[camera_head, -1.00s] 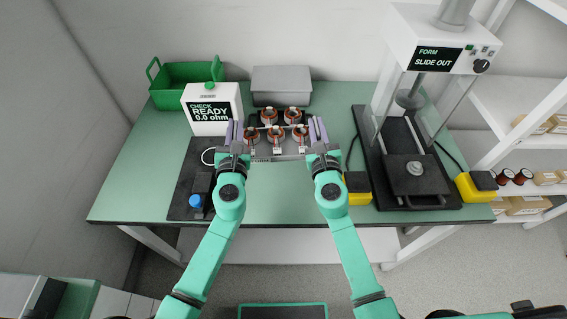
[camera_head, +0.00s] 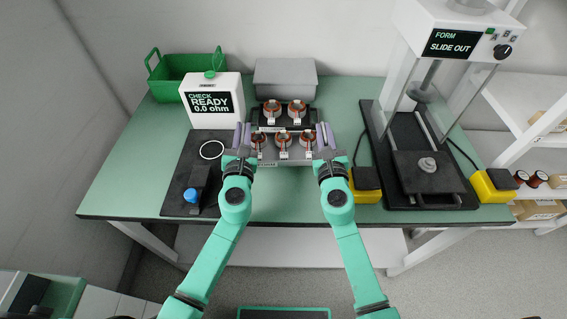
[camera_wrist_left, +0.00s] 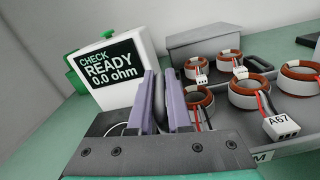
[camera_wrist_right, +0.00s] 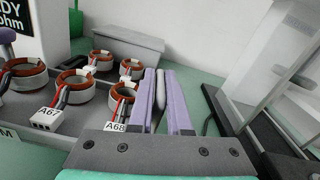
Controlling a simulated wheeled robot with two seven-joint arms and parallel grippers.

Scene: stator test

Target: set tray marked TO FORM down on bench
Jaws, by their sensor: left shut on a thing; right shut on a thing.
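The grey tray (camera_head: 296,161) holds a row of three copper-wound stators, the middle one (camera_head: 283,142) among them. Its front label is only partly readable, ending in "M" in the wrist views. In the right wrist view, stator tags read A67 (camera_wrist_right: 45,116) and A68 (camera_wrist_right: 116,126). My left gripper (camera_head: 242,136) is shut at the tray's left end and my right gripper (camera_head: 325,136) is shut at its right end. The gripped parts are mostly hidden by the fingers. The tray looks level over the green bench (camera_head: 130,185); I cannot tell whether it touches.
A dark tray (camera_head: 312,119) with two stators stands just behind. Behind that is a grey box (camera_head: 285,75). The CHECK unit (camera_head: 213,102) and green bin (camera_head: 186,72) are left, with a black fixture (camera_head: 199,180) before them. The FORM press (camera_head: 433,170) and yellow-black boxes are right.

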